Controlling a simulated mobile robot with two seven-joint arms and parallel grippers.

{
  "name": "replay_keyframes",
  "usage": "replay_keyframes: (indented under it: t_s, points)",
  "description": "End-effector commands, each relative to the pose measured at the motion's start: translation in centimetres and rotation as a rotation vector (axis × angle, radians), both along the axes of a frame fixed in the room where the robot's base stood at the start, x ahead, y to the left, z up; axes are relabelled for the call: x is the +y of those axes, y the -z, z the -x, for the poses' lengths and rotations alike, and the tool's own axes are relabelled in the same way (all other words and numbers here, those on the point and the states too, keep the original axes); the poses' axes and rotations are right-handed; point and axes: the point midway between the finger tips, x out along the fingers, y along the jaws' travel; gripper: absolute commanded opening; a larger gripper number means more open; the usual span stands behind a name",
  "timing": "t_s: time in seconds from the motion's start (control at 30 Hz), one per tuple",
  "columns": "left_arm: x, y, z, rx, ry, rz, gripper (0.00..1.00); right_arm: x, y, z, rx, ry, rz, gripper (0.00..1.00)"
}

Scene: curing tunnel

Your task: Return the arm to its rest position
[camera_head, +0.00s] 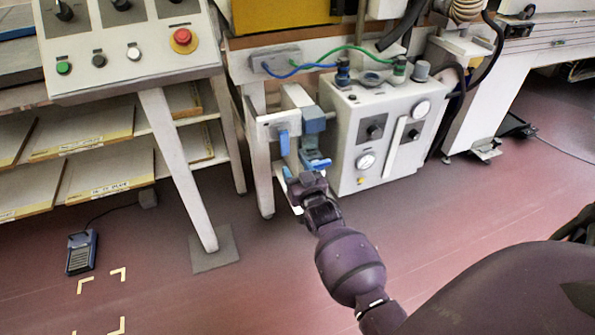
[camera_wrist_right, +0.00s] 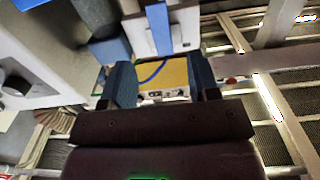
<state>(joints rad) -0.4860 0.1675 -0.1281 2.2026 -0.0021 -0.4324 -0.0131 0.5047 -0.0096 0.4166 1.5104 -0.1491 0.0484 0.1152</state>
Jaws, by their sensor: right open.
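My right arm reaches from the lower right of the head view up to a white bracketed fixture (camera_head: 270,130). My right gripper (camera_head: 306,168) is just below this fixture, beside a hanging blue lever (camera_head: 284,143). In the right wrist view my right gripper (camera_wrist_right: 161,82) has its two blue fingers spread apart, with nothing held between them. The blue lever (camera_wrist_right: 158,30) appears beyond the fingertips, near the gap between them. I cannot tell whether a finger touches it. My left gripper is not in view.
A white box with gauges (camera_head: 378,130) stands close to the right of my gripper. A control panel (camera_head: 130,45) with a red stop button is on a slanted post (camera_head: 178,165). A foot pedal (camera_head: 81,252) lies on the floor at left. The floor in the lower middle is clear.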

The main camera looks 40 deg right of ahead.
Motion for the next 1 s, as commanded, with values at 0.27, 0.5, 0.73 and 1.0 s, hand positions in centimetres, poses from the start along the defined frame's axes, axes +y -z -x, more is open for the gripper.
replay_keyframes:
  t_s: [0.27, 0.5, 0.73, 1.0]
  points:
    - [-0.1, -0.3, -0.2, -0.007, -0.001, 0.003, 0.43, 0.0, 0.0, 0.0, 0.000, 0.000, 0.000, 0.55]
    - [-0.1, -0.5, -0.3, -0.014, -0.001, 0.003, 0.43, 0.0, -0.1, 0.2, 0.003, -0.001, 0.002, 0.55]
    - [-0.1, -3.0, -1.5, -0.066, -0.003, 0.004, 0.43, -0.1, -1.5, 4.1, 0.055, -0.026, 0.038, 0.55]
    - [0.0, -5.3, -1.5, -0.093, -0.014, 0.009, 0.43, 1.1, -2.5, 12.7, 0.194, -0.088, 0.083, 0.55]
